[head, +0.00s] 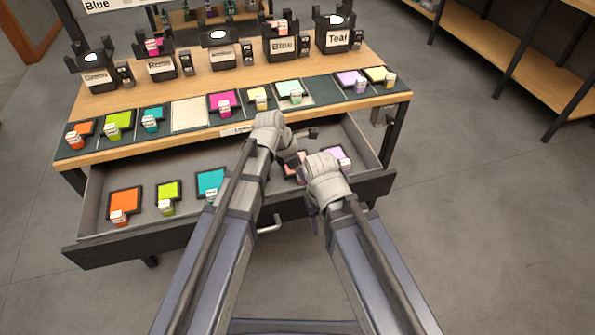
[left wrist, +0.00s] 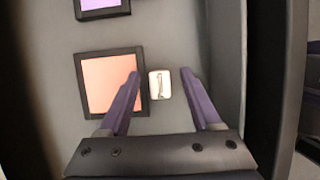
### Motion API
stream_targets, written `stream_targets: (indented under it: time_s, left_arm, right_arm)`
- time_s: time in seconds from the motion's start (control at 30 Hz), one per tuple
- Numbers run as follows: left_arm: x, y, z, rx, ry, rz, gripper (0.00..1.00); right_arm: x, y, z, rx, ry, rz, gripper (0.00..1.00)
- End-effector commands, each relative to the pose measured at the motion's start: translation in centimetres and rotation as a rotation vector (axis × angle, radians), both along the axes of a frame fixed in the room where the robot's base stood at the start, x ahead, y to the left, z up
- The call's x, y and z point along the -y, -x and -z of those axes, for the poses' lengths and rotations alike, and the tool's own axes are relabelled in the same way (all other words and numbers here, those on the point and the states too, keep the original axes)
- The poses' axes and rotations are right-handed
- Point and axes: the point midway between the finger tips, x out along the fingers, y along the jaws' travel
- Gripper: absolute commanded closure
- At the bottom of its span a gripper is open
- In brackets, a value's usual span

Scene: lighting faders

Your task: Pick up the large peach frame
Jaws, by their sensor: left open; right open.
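The large peach frame (left wrist: 103,84), a square peach panel in a black border, lies flat on the drawer floor in the left wrist view. A small white tagged block (left wrist: 160,85) stands just to its right. My left gripper (left wrist: 162,78) is open above them; the white block appears between its fingers, and the left finger overlaps the frame's right border. Contact is not visible. In the head view my arms hide most of the peach frame.
The open drawer (head: 85,222) also holds an orange frame (head: 124,203), a lime frame (head: 169,190), a teal frame (head: 212,183) and a lilac frame (left wrist: 102,4). More coloured frames line the tabletop behind. The drawer's dark front wall (head: 110,248) is close to my arms.

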Motion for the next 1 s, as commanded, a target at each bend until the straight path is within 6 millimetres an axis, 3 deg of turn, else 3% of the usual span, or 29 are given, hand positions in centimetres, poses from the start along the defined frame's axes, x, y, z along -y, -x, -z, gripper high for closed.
stream_targets:
  time_s: [0.17, 0.73, 1.0]
  left_arm:
    - [0.00, 0.00, -0.13, 0.000, 0.000, 0.000, 0.36]
    - [0.00, 0.00, -0.13, 0.000, 0.000, 0.000, 1.00]
    - [-0.01, 0.01, -0.13, 0.000, 0.000, 0.000, 1.00]
  right_arm:
    - [0.00, 0.00, -0.13, 0.000, 0.000, 0.000, 0.50]
    - [0.00, 0.00, -0.13, 0.000, 0.000, 0.000, 0.50]
    - [0.00, 0.00, -0.12, 0.000, 0.000, 0.000, 0.50]
